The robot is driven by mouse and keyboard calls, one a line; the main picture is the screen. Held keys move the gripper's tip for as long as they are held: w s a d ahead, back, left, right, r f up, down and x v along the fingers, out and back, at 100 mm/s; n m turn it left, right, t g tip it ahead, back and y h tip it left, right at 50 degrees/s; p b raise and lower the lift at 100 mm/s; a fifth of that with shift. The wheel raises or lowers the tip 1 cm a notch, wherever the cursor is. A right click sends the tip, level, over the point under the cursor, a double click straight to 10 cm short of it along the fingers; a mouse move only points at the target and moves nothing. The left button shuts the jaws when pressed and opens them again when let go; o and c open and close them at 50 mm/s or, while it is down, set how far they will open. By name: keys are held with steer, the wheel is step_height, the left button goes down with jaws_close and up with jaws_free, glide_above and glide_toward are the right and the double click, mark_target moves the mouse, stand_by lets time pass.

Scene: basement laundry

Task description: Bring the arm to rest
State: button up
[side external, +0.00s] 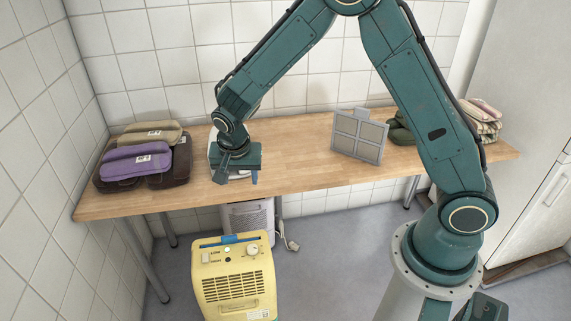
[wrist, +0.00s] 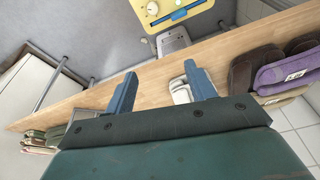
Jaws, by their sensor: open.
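My gripper (side external: 238,178) is over the left half of the wooden table (side external: 305,178), pointing down, with its two fingers apart. In the wrist view my gripper (wrist: 163,86) shows two blue fingers spread wide, with nothing held between them. A white object (wrist: 181,92) lies on the table close to one finger in that view. In the side view it is mostly hidden behind my gripper, so I cannot tell whether they touch.
Purple and tan folded bags (side external: 138,165) rest on a dark brown case at the table's left end. A grey framed filter panel (side external: 358,138) stands right of centre. Folded cloths (side external: 482,120) are stacked at the right. A yellow machine (side external: 236,280) stands on the floor in front.

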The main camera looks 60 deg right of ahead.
steer(key=s+d+r+n+t+y, duration=0.1)
steer(key=s+r+n, duration=0.2)
steer(key=s+r, duration=0.4)
steer(key=s+d+r+n+t, duration=0.15)
steer(key=s+r, duration=0.25)
steer(key=r, duration=0.6)
steer(key=s+r+n, duration=0.2)
steer(key=s+n, duration=0.1)
steer(key=s, duration=0.5)
steer(key=s+d+r+n+t+y, duration=0.1)
steer(key=s+r+n, duration=0.1)
steer(key=s, duration=0.7)
steer(key=shift+r+n, duration=0.3)
steer(key=shift+n, duration=0.55)
